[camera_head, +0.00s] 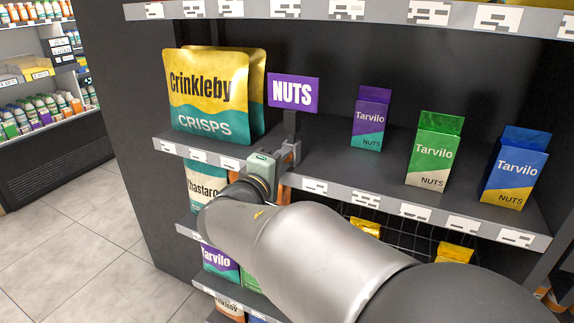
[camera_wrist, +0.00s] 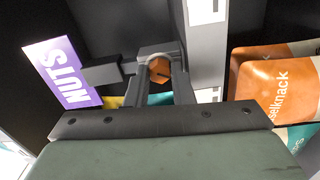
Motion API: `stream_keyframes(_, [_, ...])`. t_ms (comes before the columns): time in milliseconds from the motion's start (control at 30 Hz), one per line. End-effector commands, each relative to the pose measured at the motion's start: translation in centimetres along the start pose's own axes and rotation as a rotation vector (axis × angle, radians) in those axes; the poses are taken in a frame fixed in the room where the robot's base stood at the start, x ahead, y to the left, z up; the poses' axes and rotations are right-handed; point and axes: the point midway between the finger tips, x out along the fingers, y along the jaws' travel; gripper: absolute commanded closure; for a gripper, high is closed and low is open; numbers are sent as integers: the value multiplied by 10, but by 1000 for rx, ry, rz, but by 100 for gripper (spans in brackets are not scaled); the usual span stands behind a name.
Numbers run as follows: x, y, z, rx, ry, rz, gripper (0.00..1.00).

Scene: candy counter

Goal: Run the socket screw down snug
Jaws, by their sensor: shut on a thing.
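The purple NUTS sign (camera_head: 293,92) stands on a dark post above a grey clamp (camera_head: 291,153) at the shelf's front edge. In the wrist view the sign (camera_wrist: 63,73) is at the left, tilted, with its dark arm running to the clamp. The socket screw (camera_wrist: 159,69) shows as an orange-brown, roughly six-sided head at the clamp. My gripper (camera_wrist: 161,78) is at it, its two dark fingers on either side, shut on the screw head. The screw's shank is hidden, so I cannot tell how deep it sits. In the head view my gripper (camera_head: 279,160) mostly hides the screw.
Crinkleby crisps bags (camera_head: 208,92) stand left of the sign. Purple (camera_head: 371,118), green (camera_head: 435,150) and blue (camera_head: 515,168) Tarvilo packs stand to the right. An orange bag (camera_wrist: 275,88) is close at the right in the wrist view. The shelf strip (camera_head: 385,205) runs beside my gripper.

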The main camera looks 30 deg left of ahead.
Motion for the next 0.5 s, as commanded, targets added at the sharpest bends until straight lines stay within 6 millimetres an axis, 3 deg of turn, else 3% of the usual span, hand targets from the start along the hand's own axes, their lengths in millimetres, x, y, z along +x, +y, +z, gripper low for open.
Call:
stream_keyframes(300, [0, -11, 2, 119, 0, 3, 94])
stream_keyframes(500, [0, -6, 1, 241, 0, 3, 94])
